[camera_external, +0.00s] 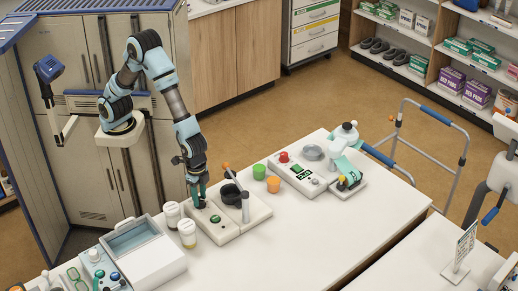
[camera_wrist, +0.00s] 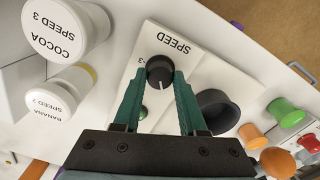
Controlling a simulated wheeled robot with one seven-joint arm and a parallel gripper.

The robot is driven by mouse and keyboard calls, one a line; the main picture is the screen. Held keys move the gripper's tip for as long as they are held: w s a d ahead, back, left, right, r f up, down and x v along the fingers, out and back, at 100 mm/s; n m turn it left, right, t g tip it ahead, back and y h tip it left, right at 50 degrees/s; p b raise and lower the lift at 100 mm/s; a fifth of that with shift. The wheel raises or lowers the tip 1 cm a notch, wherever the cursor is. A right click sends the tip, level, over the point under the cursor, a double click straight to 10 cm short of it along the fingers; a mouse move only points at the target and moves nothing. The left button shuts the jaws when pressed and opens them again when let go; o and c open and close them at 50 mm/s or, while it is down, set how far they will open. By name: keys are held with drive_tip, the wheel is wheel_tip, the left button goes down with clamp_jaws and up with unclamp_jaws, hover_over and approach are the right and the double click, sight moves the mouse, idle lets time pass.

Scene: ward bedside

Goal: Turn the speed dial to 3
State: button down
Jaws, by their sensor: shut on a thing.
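The black speed dial (camera_wrist: 160,70) sits on a white panel (camera_wrist: 190,62) with "SPEED" printed upside down in the wrist view. Its white pointer line points down and slightly right there. A "3" mark shows to the left of the dial; the other marks are hidden. My gripper (camera_wrist: 160,80) is shut on the dial, with one green finger on each side. In the external view my gripper (camera_external: 197,200) reaches down onto the white machine (camera_external: 243,222), hiding the dial. White jars labelled "COCOA SPEED 3" (camera_wrist: 58,27) and "BANANA SPEED 2" (camera_wrist: 55,98) stand beside it.
A black cup (camera_wrist: 217,110) and a green button (camera_wrist: 142,112) are on the machine. An orange-knobbed lever (camera_external: 226,166) rises close to my arm. The front middle of the white table (camera_external: 300,235) is clear.

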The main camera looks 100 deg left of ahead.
drive_tip(key=m+p, duration=0.1)
drive_tip(key=m, duration=0.5)
drive_tip(key=shift+r, duration=0.1)
drive_tip(key=m+p, duration=0.2)
drive_tip(key=m, duration=0.4)
drive_tip(key=shift+m, duration=0.4)
drive_tip(key=m+p, duration=0.3)
drive_tip(key=m, duration=0.3)
drive_tip(key=m+p, duration=0.3)
drive_tip(key=m, duration=0.3)
drive_tip(key=shift+c, duration=2.3)
unclamp_jaws()
